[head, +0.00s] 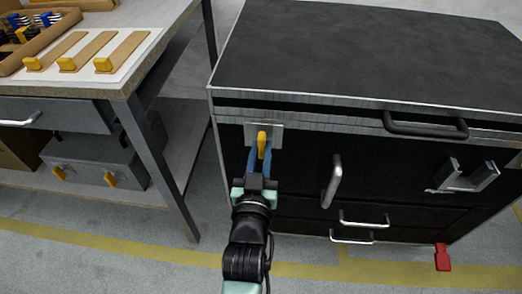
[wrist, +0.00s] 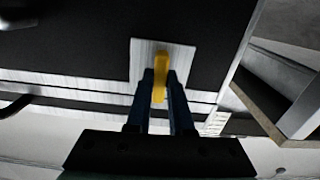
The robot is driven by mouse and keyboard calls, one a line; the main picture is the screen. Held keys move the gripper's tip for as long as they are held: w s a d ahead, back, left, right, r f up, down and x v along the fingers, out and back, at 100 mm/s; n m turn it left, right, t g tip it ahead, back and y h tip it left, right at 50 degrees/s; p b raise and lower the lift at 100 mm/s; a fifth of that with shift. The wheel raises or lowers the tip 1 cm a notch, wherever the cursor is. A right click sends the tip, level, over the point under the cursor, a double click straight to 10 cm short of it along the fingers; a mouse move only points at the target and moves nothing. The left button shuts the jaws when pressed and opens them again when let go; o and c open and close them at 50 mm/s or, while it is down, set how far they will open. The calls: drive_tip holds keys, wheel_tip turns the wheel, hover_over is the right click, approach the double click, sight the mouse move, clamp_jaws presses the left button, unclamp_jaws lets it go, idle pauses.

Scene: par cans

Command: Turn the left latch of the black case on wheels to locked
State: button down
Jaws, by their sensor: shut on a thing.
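The black case (head: 370,60) stands at the right, with a dark top and bright metal edges. Its left latch is a yellow handle (head: 262,137) on a square metal plate (head: 278,130) at the upper left of the front. The handle looks upright in the head view. My gripper (head: 260,155) reaches it from the front, its blue fingers shut on the handle, one on each side. In the wrist view the fingers (wrist: 160,88) flank the yellow handle (wrist: 161,62) in front of the plate (wrist: 185,55). The fingers partly hide the handle.
A dark lid handle (head: 425,128), an upright bar handle (head: 332,182), a metal bracket (head: 465,177) and drawer pulls (head: 363,222) stick out of the case front. A red pedal (head: 443,257) sits low right. A workbench (head: 120,88) stands at the left. The floor in front is clear.

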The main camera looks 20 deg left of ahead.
drive_tip(key=shift+m, duration=0.3)
idle(0.4)
drive_tip(key=c, duration=0.8)
unclamp_jaws()
drive_tip(key=shift+s, duration=0.1)
drive_tip(key=p+v, duration=0.3)
drive_tip(key=v, duration=0.9)
drive_tip(key=shift+s+p, duration=0.4)
drive_tip(key=shift+d+r, duration=0.1)
drive_tip(key=shift+d, duration=0.05)
